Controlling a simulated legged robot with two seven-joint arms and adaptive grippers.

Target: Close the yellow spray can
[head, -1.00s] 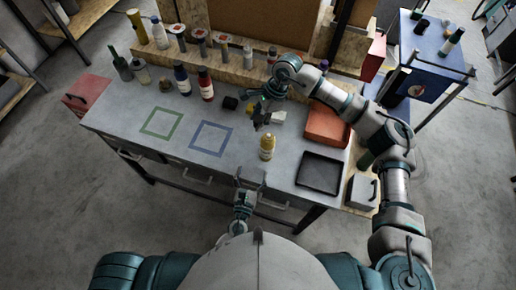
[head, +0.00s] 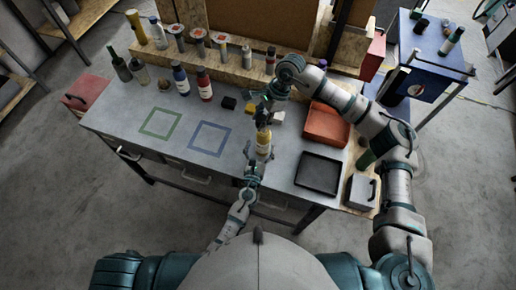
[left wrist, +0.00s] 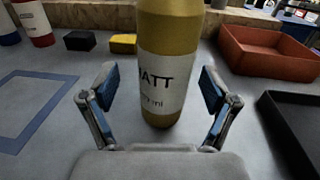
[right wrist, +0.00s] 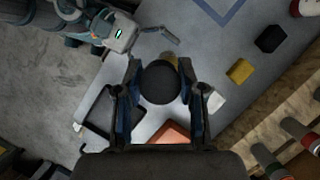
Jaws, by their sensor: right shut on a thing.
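The yellow spray can (head: 264,144) stands upright on the grey workbench. It fills the middle of the left wrist view (left wrist: 165,60), with its top out of frame. My left gripper (head: 258,155) is open, with one finger on each side of the can's lower body in the left wrist view (left wrist: 158,92); gaps show between can and fingers. My right gripper (head: 264,113) is above the can, shut on a round black cap (right wrist: 161,82). In the right wrist view the cap hides most of the can, and a bit of yellow (right wrist: 170,58) shows behind it.
A red tray (head: 326,125) and a black tray (head: 319,174) lie right of the can. A black block (head: 229,103) and a yellow block (left wrist: 122,44) lie behind it. Bottles stand at the back left. The blue square outline (head: 211,138) is empty.

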